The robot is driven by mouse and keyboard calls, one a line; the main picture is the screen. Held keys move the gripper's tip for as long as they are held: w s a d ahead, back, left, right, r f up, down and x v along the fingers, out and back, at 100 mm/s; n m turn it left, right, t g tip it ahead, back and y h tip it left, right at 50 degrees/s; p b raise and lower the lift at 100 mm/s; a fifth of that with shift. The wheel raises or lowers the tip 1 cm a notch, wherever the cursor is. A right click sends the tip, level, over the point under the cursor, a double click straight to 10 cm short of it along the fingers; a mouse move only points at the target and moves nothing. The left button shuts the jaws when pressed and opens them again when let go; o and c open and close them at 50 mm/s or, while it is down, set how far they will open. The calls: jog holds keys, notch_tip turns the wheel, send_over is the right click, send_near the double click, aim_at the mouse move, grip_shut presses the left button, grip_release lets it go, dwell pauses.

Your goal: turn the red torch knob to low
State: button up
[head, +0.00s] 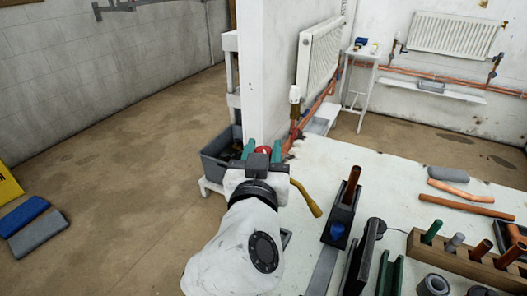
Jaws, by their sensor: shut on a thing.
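The red torch knob (263,150) shows as a small red patch just past the front of my gripper. My gripper (262,153) has its green fingertips on either side of the knob and is shut on it. The gripper body hides most of the knob, so its setting cannot be read. A curved brass-yellow tube (308,199) sticks out to the right of the gripper, over the white bench; whether it joins the knob is hidden.
The white bench (375,165) carries a blue-and-dark holder (338,231), copper pipes (465,205), a wooden rack (455,262) and a grey roll (432,285). A white partition (270,75) and grey crate (214,160) stand beyond. The floor at left is mostly clear.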

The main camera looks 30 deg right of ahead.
jog(key=shift+n+t+y+p, duration=0.7)
jog(key=shift+n+t+y, duration=0.5)
jog(key=shift+n+y, duration=0.85)
jog(key=shift+m+y, duration=0.35)
jog(key=o, duration=0.9)
jog(key=shift+o, duration=0.2)
jog(key=shift+s, duration=0.1)
jog(key=b+v, duration=0.1)
jog(key=v, duration=0.9)
jog(key=shift+s+b, duration=0.3)
jog(key=shift+b, duration=0.1)
jog(key=shift+a, duration=0.1)
